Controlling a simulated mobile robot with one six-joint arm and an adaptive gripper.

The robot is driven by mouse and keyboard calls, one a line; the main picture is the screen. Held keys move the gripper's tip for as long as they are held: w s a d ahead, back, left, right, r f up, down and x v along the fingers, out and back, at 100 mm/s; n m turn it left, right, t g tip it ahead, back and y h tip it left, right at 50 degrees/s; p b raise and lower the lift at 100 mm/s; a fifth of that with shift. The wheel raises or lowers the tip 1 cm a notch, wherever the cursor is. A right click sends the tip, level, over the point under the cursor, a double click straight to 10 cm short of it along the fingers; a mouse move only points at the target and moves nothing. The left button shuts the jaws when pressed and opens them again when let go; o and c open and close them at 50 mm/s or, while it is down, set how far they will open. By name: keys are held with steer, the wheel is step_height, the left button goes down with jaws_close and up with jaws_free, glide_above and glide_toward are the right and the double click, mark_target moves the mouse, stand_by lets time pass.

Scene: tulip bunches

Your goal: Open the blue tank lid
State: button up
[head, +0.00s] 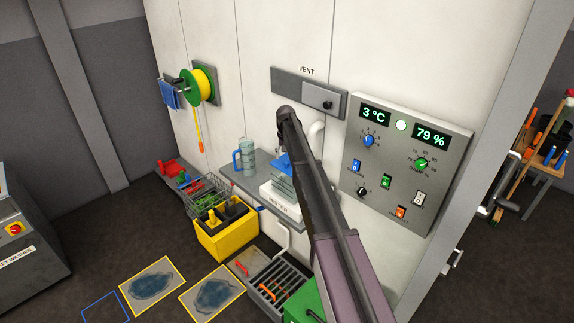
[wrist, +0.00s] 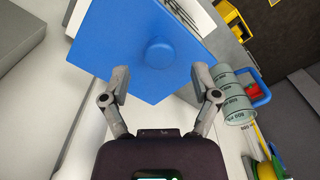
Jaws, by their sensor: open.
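The blue tank lid (wrist: 140,30) fills the top of the wrist view, a flat square plate with a round blue knob (wrist: 158,53) in its middle. My gripper (wrist: 161,82) is open, its two fingers apart on either side below the knob, with nothing between them. Whether the fingertips touch the lid cannot be told. In the head view the lid (head: 282,163) shows beside my arm, on top of the tank on the white unit marked MISTER (head: 279,199). My arm hides part of the lid and my gripper there.
A measuring jug (head: 248,150) with a blue handle stands left of the tank on the grey shelf (head: 236,178); it also shows in the wrist view (wrist: 236,98). A control panel (head: 408,160) is on the wall at right. A yellow crate (head: 228,243) stands below.

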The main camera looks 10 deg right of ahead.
steer(key=shift+f+b, duration=0.9)
steer(key=shift+f, duration=0.25)
jaws_close()
